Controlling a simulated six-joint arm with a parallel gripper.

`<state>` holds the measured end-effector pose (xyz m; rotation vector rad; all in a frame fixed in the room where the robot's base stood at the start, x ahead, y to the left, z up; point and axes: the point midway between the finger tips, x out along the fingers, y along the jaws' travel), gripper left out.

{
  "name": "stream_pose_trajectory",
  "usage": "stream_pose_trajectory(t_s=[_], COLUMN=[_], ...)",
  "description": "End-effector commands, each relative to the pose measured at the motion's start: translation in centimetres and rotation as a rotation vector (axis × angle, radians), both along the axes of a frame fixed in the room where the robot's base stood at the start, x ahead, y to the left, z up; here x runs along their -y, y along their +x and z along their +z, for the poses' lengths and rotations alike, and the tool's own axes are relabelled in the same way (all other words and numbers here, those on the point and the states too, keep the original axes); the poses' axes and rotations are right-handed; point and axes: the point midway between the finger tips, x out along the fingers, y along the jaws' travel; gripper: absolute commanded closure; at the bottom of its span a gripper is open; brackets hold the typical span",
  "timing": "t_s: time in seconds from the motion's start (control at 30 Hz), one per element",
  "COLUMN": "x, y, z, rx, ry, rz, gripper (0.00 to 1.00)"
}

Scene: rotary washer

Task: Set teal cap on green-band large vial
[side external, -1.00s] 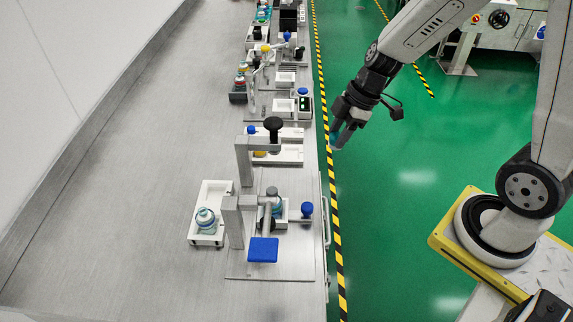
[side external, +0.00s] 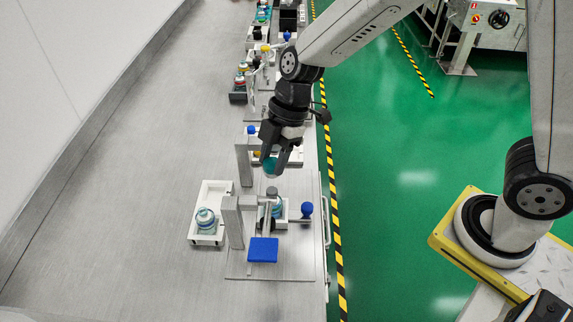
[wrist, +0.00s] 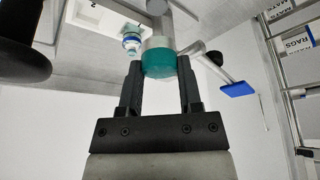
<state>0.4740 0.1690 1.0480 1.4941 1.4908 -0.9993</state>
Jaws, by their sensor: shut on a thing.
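My gripper (side external: 273,163) is shut on the teal cap (side external: 269,166), high above the metal fixture on the bench. In the wrist view the teal cap (wrist: 158,63) sits between the two fingers. One vial (side external: 206,218) with bluish and greenish parts stands upright in a white tray left of the fixture; a banded vial (wrist: 132,40) also shows in the wrist view. Another teal-toned vial (side external: 277,209) stands inside the fixture, partly hidden by its bar. I cannot tell for sure which vial has the green band. The cap is apart from both.
The fixture has upright metal posts (side external: 233,226), a blue pad (side external: 263,250) and a blue ball knob (side external: 307,208). The white tray (side external: 218,192) stands left of it. More stations line the bench behind. The bench (side external: 130,225) to the left is clear.

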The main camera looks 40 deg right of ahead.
Motion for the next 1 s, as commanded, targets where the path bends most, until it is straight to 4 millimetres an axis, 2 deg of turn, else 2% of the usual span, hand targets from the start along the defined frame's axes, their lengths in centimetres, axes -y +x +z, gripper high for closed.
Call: stream_pose_trajectory(t_s=[0.47,1.0], x=[-0.4,-0.3], y=[0.0,0.0], z=[-0.3,-2.9], rx=[-0.001,-0.001], ry=[0.000,0.001], rz=[0.011,0.011], gripper=[1.00,1.00])
